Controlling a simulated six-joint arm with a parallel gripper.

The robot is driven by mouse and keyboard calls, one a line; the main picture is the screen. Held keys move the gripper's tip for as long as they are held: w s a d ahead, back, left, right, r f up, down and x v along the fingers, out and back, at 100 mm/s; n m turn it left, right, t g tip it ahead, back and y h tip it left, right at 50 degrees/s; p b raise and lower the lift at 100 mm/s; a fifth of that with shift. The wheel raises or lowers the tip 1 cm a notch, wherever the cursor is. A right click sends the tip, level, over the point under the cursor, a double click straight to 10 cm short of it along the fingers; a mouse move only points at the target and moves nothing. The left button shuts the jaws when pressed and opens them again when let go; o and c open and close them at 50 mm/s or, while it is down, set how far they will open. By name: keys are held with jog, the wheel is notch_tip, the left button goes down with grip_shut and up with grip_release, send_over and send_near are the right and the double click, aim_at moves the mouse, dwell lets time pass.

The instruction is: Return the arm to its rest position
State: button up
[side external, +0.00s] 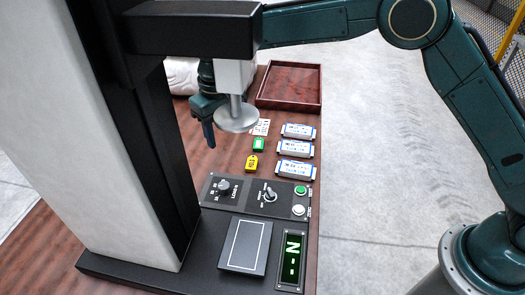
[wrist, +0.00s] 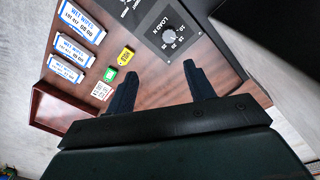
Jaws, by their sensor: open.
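My gripper (wrist: 160,82) is open in the wrist view, with its two dark fingers apart and bare wooden table between them. Nothing is held. In the side view my gripper (side external: 208,122) hangs above the table, partly hidden behind the hoist's hanging rod and round metal disc (side external: 237,115). My arm reaches in from the right, behind the hoist's black jib (side external: 190,30).
A control panel (side external: 258,196) with knobs and buttons, a display reading N (side external: 291,258) and a grey plate (side external: 246,246) are at the front. Several wipes packs (side external: 295,150), a yellow tag (side external: 251,163), a green tag (side external: 259,144) and an empty brown tray (side external: 290,102) lie beyond.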

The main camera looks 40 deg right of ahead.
jog(key=s+d+r+m+t, duration=0.1)
jog(key=s+d+r+t, duration=0.2)
jog(key=s+d+r, duration=1.25)
jog(key=s+d, duration=0.3)
jog(key=s, duration=0.3)
jog(key=s+d+f+t, duration=0.1)
jog(key=s+d, duration=0.2)
jog(key=s, duration=0.3)
jog(key=s+d+m+t, duration=0.1)
jog(key=s+d, duration=0.3)
jog(key=s, duration=0.3)
jog(key=shift+f, duration=0.25)
